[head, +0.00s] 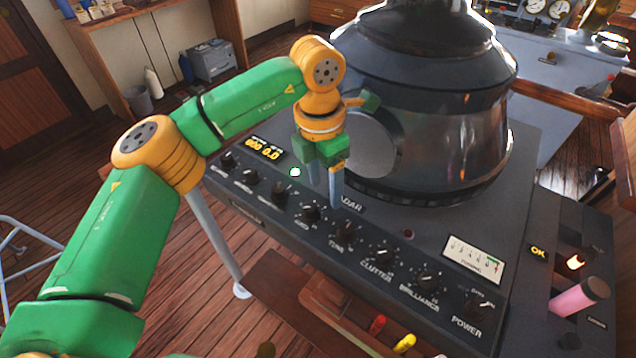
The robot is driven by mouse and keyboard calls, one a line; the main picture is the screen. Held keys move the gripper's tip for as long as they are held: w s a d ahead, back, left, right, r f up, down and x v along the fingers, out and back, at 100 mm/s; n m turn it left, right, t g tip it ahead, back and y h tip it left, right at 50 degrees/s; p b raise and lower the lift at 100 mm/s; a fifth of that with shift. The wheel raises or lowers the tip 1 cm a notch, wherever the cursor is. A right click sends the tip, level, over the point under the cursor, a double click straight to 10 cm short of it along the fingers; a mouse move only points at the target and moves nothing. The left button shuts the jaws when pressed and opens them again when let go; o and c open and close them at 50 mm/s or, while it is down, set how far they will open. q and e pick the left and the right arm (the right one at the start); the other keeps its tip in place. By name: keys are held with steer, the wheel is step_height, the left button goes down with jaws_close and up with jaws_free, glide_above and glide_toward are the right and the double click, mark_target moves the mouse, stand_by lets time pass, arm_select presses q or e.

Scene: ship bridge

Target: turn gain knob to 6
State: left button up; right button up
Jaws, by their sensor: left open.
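The dark radar console (420,222) carries a row of black knobs along its sloping front panel. The labels TUNE, CLUTTER, BRILLIANCE and POWER can be read. The knob left of TUNE (311,210) appears to be the gain knob; its label is too small to read surely, and its pointer setting cannot be told. My left gripper (326,194) points down just above and behind this knob. Its two grey-blue fingers are apart, with nothing seen between them. My right gripper is out of view.
The large dark radar hood (430,110) rises close behind my left gripper. The tune knob (345,232) sits close on the right. A lit yellow display (263,148) is at the panel's left.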

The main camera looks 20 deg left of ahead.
mark_target(310, 207)
arm_select(q)
steer(key=a, duration=0.1)
steer(key=a+y, duration=0.1)
steer(key=shift+s+a+r+p, duration=0.2)
steer(key=shift+s+a+p, duration=0.1)
steer(key=shift+a+p, duration=0.05)
step_height(310, 207, down, 6)
steer(key=shift+d+r+p, duration=0.1)
steer(key=shift+r+p, duration=0.15)
steer(key=shift+p, duration=0.7)
steer(key=shift+f, duration=0.25)
steer(key=c, duration=0.4)
jaws_close()
